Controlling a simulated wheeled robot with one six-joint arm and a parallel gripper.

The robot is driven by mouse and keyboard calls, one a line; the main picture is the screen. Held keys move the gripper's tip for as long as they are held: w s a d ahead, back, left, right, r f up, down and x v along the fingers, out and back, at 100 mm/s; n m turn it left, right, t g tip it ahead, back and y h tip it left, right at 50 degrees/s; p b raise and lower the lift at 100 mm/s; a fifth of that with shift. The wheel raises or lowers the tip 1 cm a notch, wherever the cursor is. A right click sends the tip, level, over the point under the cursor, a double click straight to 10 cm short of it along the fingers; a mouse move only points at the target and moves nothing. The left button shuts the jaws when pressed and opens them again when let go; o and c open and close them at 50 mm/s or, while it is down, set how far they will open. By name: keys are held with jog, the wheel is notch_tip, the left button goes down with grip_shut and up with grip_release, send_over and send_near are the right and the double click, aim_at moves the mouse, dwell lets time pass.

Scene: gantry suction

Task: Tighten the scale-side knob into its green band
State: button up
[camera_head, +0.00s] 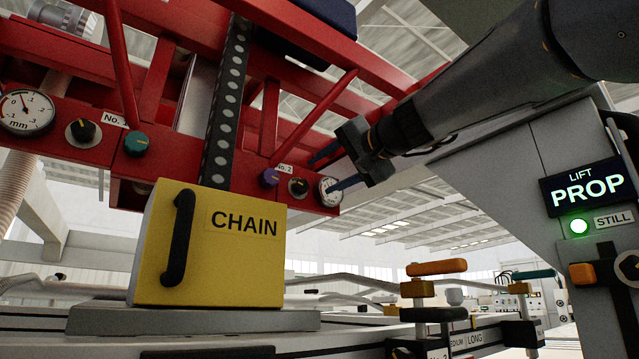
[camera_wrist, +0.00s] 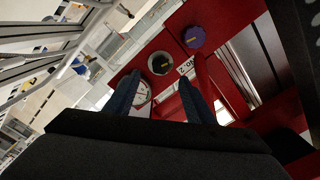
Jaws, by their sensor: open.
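The No. 2 end of the red beam carries a purple knob (camera_head: 269,178), a black knob in a pale ring (camera_head: 298,187) and a round white gauge (camera_head: 330,191). The No. 1 end has a teal knob (camera_head: 136,144), a ringed black knob (camera_head: 82,131) and a gauge (camera_head: 27,112). I cannot tell which is the scale-side knob, and no green band is clear. My gripper (camera_head: 319,175) is open and empty beside the No. 2 gauge. In the wrist view, the ringed black knob (camera_wrist: 161,63) lies beyond my blue fingers (camera_wrist: 159,82); the gauge (camera_wrist: 142,95) is partly hidden.
A yellow CHAIN box (camera_head: 240,262) with a black handle stands below the beam. A dark perforated chain (camera_head: 226,105) hangs above it. Red diagonal braces (camera_head: 315,115) surround the knobs. At right are a green-lit PROP panel (camera_head: 587,187) and an orange-topped handle (camera_head: 436,268).

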aim_at(304, 184)
jog(key=shift+s, duration=0.1)
dwell(0.3)
jog(key=shift+w+a+r+n+p, duration=0.1)
jog(key=shift+w+a+n+p, duration=0.7)
jog(key=shift+w+n, duration=0.5)
jog(key=shift+w+a+r+n+p, duration=0.1)
jog(key=shift+w+a+n+p, duration=0.65)
jog(key=shift+n, duration=0.95)
jog(key=shift+w+a+n+p, duration=0.65)
jog(key=shift+w+n+p, duration=0.3)
jog(key=shift+w+n, duration=0.4)
jog(key=shift+s, duration=0.15)
